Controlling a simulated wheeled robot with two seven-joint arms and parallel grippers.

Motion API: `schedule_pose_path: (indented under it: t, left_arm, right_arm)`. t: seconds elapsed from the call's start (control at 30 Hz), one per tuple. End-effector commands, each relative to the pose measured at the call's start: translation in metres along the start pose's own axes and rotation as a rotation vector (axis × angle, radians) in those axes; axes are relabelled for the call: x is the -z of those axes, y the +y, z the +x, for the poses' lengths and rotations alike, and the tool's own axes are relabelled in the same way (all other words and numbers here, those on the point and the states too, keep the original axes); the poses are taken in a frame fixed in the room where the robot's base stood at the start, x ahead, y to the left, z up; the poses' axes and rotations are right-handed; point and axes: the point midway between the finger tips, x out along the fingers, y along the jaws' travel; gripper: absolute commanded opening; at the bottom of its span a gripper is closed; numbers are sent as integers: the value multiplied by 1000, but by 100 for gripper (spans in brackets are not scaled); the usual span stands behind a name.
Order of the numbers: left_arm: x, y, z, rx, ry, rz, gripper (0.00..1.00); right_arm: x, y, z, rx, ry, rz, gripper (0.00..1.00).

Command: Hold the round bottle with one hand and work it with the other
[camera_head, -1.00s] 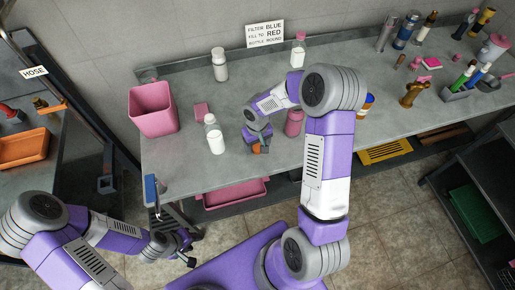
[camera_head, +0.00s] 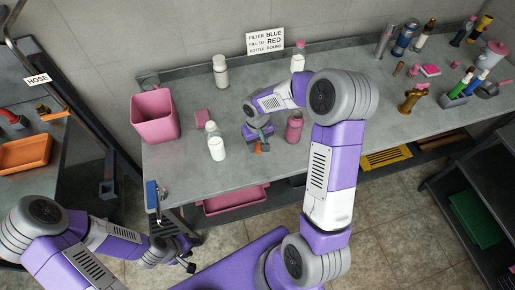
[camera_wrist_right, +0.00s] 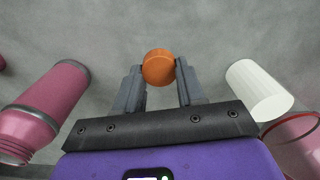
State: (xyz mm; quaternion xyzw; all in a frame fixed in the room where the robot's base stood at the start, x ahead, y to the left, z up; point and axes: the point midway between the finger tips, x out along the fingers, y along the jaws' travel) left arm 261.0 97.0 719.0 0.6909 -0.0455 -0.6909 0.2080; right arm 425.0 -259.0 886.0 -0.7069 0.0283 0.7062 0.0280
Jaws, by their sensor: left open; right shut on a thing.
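My right gripper (camera_head: 258,142) is shut on a small round orange piece (camera_wrist_right: 158,66), over the bench between two bottles. The orange piece also shows in the head view (camera_head: 258,148); whether it touches the bench I cannot tell. A pink bottle (camera_head: 293,127) stands right of this gripper; its threaded neck shows in the wrist view (camera_wrist_right: 28,128). A white bottle with a clear upper part (camera_head: 216,149) stands left of it. A white bottle (camera_head: 220,71) and a pink-capped bottle (camera_head: 298,58) stand at the back. My left gripper (camera_head: 187,258) is open and empty, before the bench front.
A sign (camera_head: 265,41) on the wall reads filter blue, fill to red, bottle round. Tools and bottles crowd the right end. My right arm hides part of the bench.

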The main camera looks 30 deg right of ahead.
Motion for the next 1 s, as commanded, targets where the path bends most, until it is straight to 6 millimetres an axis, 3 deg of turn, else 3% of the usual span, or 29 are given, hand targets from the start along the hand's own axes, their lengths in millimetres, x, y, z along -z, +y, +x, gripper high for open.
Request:
schedule_pose_path:
  t: [0.1,0.3,0.73,0.83,1.0]
  left_arm:
    - [0,2,-6,0,0,0,43]
    - [0,4,-9,0,0,0,43]
    - [0,3,-9,0,0,0,43]
    - [0,3,-9,0,0,0,43]
    - [0,3,-9,0,0,0,43]
  right_arm:
    - [1,0,-26,-1,4,1,11]
    - [0,0,-47,0,1,0,11]
    - [-1,-2,-48,1,-1,-2,11]
    - [-6,-20,-42,0,-3,-23,11]
    - [-24,-66,-24,-1,-3,-68,11]
